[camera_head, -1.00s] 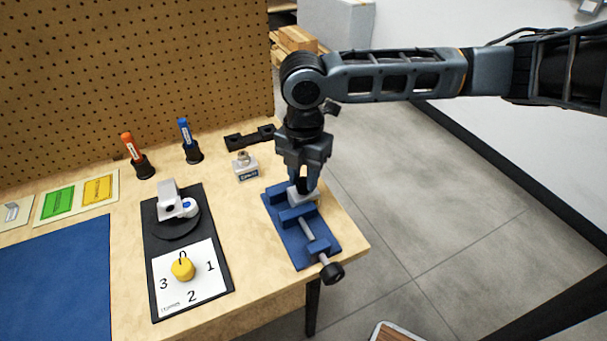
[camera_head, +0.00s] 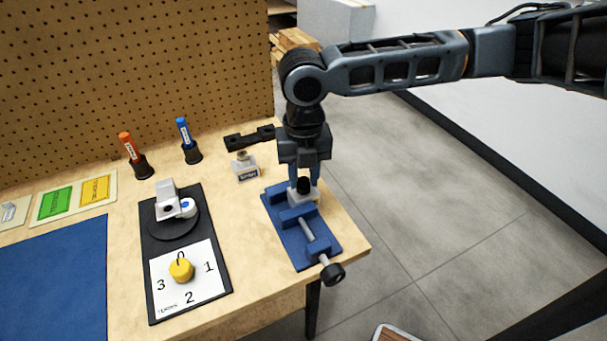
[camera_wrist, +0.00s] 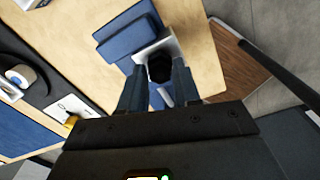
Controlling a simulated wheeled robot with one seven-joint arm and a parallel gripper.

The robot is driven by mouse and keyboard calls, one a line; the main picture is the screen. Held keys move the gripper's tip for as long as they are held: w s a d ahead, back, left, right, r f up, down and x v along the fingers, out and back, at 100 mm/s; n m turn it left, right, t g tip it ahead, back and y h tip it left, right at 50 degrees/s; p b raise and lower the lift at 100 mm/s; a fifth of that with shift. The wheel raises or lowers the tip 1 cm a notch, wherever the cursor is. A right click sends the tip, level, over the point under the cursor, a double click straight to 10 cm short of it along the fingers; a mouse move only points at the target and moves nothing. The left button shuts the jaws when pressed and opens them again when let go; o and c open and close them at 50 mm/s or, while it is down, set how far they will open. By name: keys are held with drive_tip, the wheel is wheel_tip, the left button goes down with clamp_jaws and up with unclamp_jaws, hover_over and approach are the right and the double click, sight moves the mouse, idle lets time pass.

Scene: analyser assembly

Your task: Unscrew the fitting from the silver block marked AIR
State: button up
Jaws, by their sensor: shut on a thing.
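A silver block (camera_head: 305,200) sits in the blue vise (camera_head: 290,241) near the right end of the table. Its marking is not visible. A black fitting (camera_head: 303,187) stands upright on top of the block. My gripper (camera_head: 304,181) points straight down over the vise and is shut on the fitting. In the wrist view, the fitting (camera_wrist: 159,68) shows between the two fingers, with the pale block (camera_wrist: 172,46) around it. I cannot tell whether the fitting's thread is still in the block.
A second silver block (camera_head: 246,171) with a label stands left of the vise. Behind it lies a black bracket (camera_head: 249,138). Orange and blue markers (camera_head: 183,133) stand in holders. A black plate with a yellow knob (camera_head: 181,268) lies to the left. The vise handle (camera_head: 332,273) overhangs the front edge.

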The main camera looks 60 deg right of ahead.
idle(0.3)
drive_tip(key=n, duration=0.4)
idle(0.3)
drive_tip(key=shift+n, duration=2.1)
drive_tip(key=n, duration=0.4)
drive_tip(key=n+p, duration=0.1)
drive_tip(key=n, duration=0.3)
